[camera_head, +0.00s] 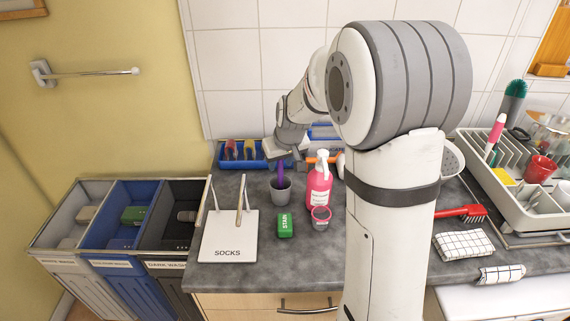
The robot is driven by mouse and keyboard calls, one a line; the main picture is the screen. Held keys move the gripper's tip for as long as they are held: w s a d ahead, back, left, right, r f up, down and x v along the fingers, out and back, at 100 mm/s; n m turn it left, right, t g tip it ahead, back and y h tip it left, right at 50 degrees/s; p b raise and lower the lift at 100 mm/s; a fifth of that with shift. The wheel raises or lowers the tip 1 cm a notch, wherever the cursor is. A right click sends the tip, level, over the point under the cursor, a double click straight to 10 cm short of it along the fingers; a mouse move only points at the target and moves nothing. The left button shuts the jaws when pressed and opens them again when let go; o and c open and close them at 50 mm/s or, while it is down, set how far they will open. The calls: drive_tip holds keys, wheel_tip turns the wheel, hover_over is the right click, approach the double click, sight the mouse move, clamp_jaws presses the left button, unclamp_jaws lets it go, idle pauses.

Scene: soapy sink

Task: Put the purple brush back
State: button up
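The purple brush (281,171) shows as a narrow upright purple handle. Its lower end is in or just behind the mouth of a small grey cup (280,190) on the counter; I cannot tell which. My gripper (283,154) points down at the top of the handle, directly above the cup. The brush's upper part is hidden by the gripper. The fingers are too small and overlapped to show whether they are shut on it.
A pink spray bottle (319,183) stands just right of the cup, with a green STAIN box (286,225) in front. A white SOCKS stand (228,238) is to the left. A blue tray (246,163) sits behind. A dish rack (520,195) stands far right.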

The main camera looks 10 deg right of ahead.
drive_tip(key=a+b+v, duration=0.1)
drive_tip(key=v, duration=0.9)
drive_tip(key=s+d+f+m, duration=0.1)
drive_tip(key=s, duration=1.1)
drive_tip(key=s+f+m+g, duration=0.1)
drive_tip(key=s+f, duration=0.1)
drive_tip(key=s, duration=1.1)
drive_tip(key=shift+d+h, duration=0.4)
drive_tip(key=shift+f, duration=0.1)
